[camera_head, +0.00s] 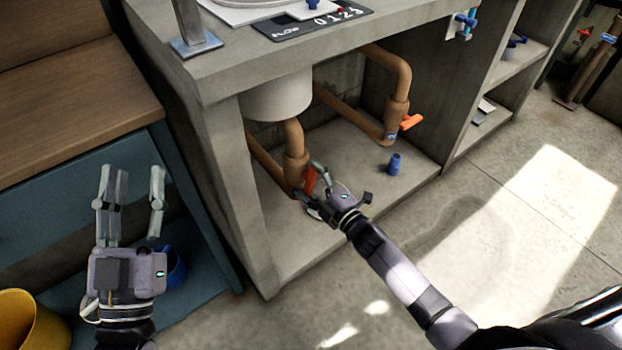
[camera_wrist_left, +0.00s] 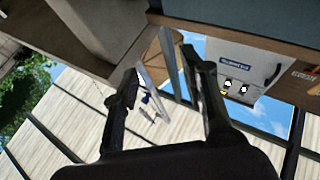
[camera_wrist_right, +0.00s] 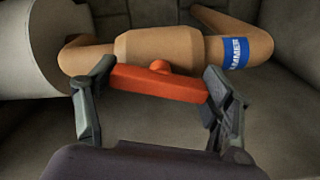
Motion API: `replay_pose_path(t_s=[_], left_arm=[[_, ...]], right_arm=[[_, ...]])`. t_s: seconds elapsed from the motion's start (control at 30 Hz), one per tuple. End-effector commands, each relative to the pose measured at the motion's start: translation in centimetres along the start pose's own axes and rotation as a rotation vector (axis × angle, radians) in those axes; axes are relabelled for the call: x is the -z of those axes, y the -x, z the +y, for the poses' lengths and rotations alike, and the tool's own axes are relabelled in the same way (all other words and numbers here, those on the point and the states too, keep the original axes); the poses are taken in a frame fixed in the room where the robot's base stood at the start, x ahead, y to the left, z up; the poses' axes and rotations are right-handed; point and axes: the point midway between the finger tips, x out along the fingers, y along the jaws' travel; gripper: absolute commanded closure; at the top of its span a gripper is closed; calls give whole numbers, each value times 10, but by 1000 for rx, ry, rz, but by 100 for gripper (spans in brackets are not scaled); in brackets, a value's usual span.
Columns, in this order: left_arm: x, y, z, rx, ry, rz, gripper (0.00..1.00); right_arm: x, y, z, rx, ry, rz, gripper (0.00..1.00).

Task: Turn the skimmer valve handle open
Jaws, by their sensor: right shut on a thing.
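The skimmer valve handle (camera_wrist_right: 158,84) is a red-orange bar on a brown pipe's valve body (camera_wrist_right: 160,44). A blue label (camera_wrist_right: 236,53) on that pipe is partly readable as "IMMER". In the right wrist view the handle lies roughly along the pipe. My right gripper (camera_wrist_right: 155,95) is shut on the handle, a finger at each end. In the head view the handle (camera_head: 311,180) is partly hidden by my right gripper (camera_head: 316,194), low in the concrete bay. My left gripper (camera_head: 132,185) is open and empty, fingers pointing up, left of the bay.
Another pipe with an orange handle (camera_head: 411,122) stands farther back right. A blue cup-like piece (camera_head: 394,164) is on the bay floor. The concrete bay wall (camera_head: 235,190) stands between my grippers. A wooden bench (camera_head: 75,95) and yellow bucket (camera_head: 30,325) are left. Floor at right is clear.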

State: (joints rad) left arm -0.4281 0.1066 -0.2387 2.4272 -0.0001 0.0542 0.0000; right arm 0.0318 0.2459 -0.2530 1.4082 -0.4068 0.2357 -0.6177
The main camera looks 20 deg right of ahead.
Motion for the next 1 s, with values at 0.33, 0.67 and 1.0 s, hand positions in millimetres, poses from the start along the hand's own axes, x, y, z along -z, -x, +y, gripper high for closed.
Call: replay_pose_path(t_s=[0.33,0.67,1.0], left_arm=[[7,1,1,-2,1,44,60],[13,1,2,-3,3,76,60],[15,1,2,-4,3,85,60]], right_arm=[[0,0,-2,1,227,0,53],[0,0,-2,2,318,0,53],[0,0,-2,3,328,1,53]])
